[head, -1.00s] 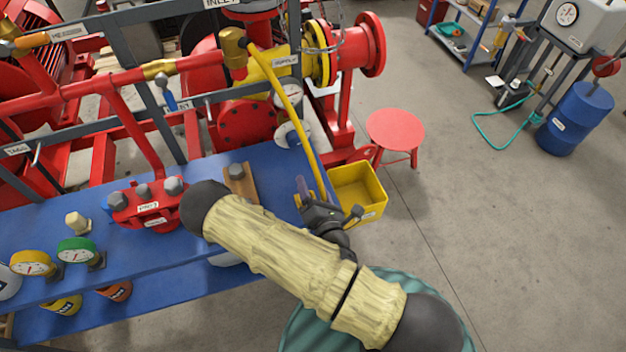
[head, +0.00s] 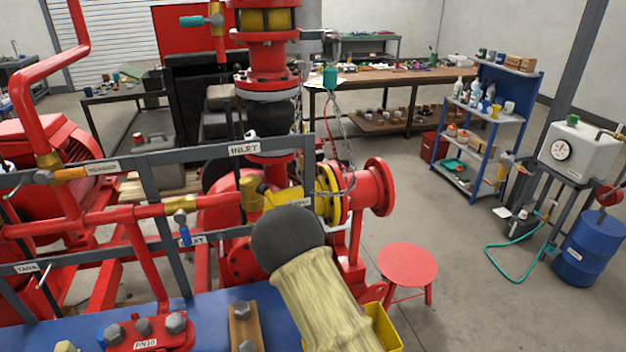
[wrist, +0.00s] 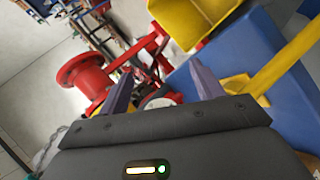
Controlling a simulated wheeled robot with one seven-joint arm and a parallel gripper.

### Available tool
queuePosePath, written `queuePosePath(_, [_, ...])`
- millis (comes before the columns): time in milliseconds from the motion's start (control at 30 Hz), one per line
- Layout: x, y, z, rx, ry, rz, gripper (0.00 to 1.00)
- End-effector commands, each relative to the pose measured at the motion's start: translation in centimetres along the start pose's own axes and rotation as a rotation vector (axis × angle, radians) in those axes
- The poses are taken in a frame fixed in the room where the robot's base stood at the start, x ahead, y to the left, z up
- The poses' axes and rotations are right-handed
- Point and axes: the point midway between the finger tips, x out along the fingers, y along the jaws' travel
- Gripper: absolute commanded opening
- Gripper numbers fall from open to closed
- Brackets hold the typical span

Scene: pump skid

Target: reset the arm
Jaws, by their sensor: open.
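My arm, with a black joint and a pale ribbed sleeve, rises from the lower middle of the head view in front of the pump skid. My gripper is out of the head view. In the wrist view my gripper (wrist: 163,92) shows two purple-grey fingers spread apart with nothing between them. Beyond the fingers are a red flanged pipe (wrist: 88,85), the blue bench (wrist: 250,50) and a yellow bin (wrist: 190,18). A yellow bar (wrist: 285,68) crosses at the right of the wrist view, close to the right finger.
The grey rail (head: 150,170) and red pump pipe flange (head: 378,187) stand behind my arm. A red stool (head: 408,265) is to the right. The yellow bin (head: 385,328) is partly hidden by my arm. Open floor (head: 460,300) lies at right, before a blue drum (head: 590,245).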

Motion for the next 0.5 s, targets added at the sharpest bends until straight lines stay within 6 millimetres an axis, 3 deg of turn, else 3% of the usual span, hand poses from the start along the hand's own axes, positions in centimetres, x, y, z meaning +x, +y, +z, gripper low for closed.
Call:
queuePosePath(267, [-2.7,2.1,0.4,0.430,-0.099,-0.252,0.66])
queuePosePath(500, [-7.0,4.5,1.1,0.709,-0.196,-0.425,0.66])
